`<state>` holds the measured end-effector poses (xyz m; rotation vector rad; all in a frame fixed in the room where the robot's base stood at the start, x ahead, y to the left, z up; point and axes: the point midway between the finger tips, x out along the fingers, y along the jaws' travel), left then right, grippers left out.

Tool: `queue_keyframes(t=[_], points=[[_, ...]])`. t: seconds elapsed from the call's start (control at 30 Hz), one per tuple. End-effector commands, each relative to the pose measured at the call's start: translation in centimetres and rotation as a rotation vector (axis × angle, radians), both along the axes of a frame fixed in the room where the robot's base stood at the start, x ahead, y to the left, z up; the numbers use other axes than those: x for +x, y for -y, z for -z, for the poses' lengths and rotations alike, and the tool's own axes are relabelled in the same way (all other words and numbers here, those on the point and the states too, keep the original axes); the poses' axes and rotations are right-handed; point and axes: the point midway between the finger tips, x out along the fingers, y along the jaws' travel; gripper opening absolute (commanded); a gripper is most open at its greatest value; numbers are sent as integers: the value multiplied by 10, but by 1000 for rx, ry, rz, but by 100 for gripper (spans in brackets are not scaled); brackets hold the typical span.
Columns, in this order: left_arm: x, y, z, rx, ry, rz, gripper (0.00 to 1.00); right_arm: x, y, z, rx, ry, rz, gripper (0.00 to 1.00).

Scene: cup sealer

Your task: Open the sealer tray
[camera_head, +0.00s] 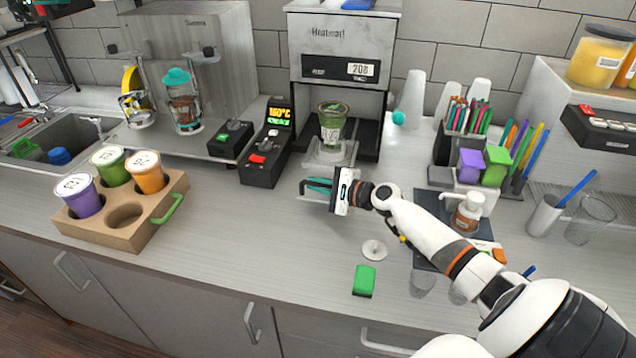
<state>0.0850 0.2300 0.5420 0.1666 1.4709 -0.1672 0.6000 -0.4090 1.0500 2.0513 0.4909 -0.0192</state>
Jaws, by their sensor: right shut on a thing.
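The sealer (343,45) is a grey metal machine at the back centre with a lit display. Its tray (346,151) is at the base of the opening, its front part showing outside the body. A clear cup with green contents (332,125) stands upright in the tray. My right gripper (315,188) is just in front of the tray, its fingers pointing left. It is shut on a teal part, which looks like the tray handle (319,184); the join to the tray is hard to see. My left gripper is not in view.
A black control box (264,160) stands left of the sealer. A cardboard holder (165,205) with lidded cups is at the left. A green block (364,281) and a white disc (374,250) lie near the front. Pen cups (458,150) stand at the right.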

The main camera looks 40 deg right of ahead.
Motion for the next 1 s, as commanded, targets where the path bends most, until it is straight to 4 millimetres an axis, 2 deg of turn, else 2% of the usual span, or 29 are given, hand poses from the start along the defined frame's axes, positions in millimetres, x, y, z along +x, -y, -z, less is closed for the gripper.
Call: queue_keyframes(t=[0.2,0.23,0.33,0.73,0.87,1.0], points=[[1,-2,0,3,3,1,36,0,-1,1,1,-2,-2,0],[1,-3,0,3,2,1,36,0,-1,1,1,-2,-2,18],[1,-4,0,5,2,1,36,0,-1,1,1,-2,-1,34],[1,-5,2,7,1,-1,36,-6,2,1,1,-1,0,34],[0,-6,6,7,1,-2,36,-21,8,-1,-1,-3,0,34],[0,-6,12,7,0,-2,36,-44,16,-5,-1,-4,0,34]])
